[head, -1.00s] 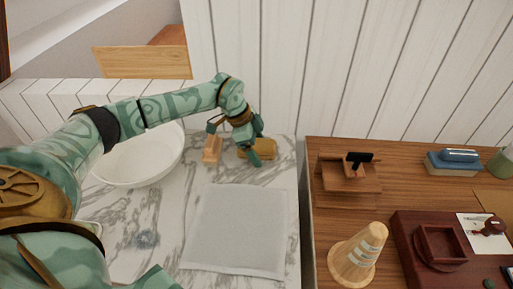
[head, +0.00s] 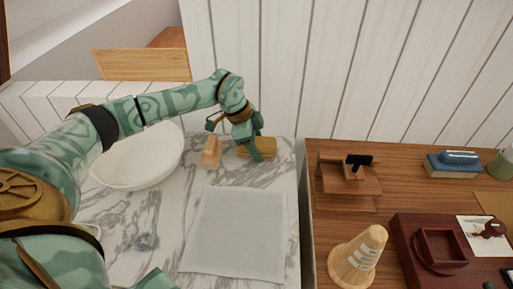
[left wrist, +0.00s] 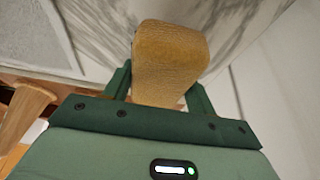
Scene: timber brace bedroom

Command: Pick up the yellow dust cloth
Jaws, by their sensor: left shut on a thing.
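The yellow dust cloth (head: 262,148) is a folded, rounded yellow-brown pad on the marble top near its back edge. In the left wrist view the cloth (left wrist: 168,62) sits between the two fingers. My left gripper (head: 254,150) is shut on it, reaching down from above. I cannot tell whether the cloth is touching the marble or just off it. In the head view a finger hides part of the cloth. My right gripper is not in view.
A small wooden block (head: 212,151) stands just left of the cloth. A white bowl (head: 135,172) is farther left, and a grey mat (head: 235,232) lies in front. A wooden desk (head: 400,205) with a cone (head: 357,256) is to the right, past a gap.

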